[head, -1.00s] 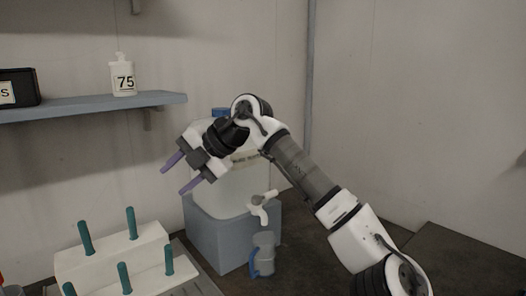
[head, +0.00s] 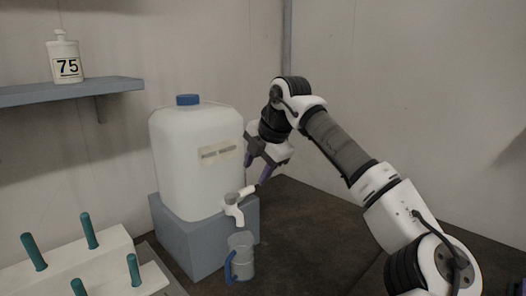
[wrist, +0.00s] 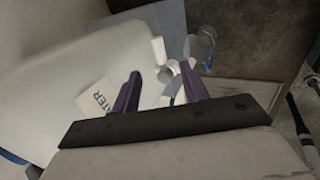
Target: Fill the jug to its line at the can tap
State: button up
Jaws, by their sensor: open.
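The white can (head: 196,150) with a blue cap stands on a grey-blue block (head: 190,247). Its white tap (head: 236,205) sticks out low on the front, with a lever reaching up to the right. The clear jug (head: 241,258) with a blue handle stands upright on the bench under the tap. It also shows in the wrist view (wrist: 201,48). I cannot make out its line or a water level. My gripper (head: 257,172) is open and empty, pointing down just above and right of the tap. In the wrist view the tap (wrist: 165,74) lies beyond and between the purple fingers (wrist: 160,88).
A white rack (head: 75,262) with several teal pegs stands at the lower left. A wall shelf (head: 80,91) at the upper left holds a white bottle (head: 64,58) marked 75. The dark bench (head: 310,235) right of the jug is clear.

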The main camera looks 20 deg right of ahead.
aim_at(247, 189)
jog(key=p+x, duration=0.1)
jog(key=x, duration=0.6)
jog(key=shift+w, duration=0.15)
jog(key=shift+c, duration=0.2)
grip_shut()
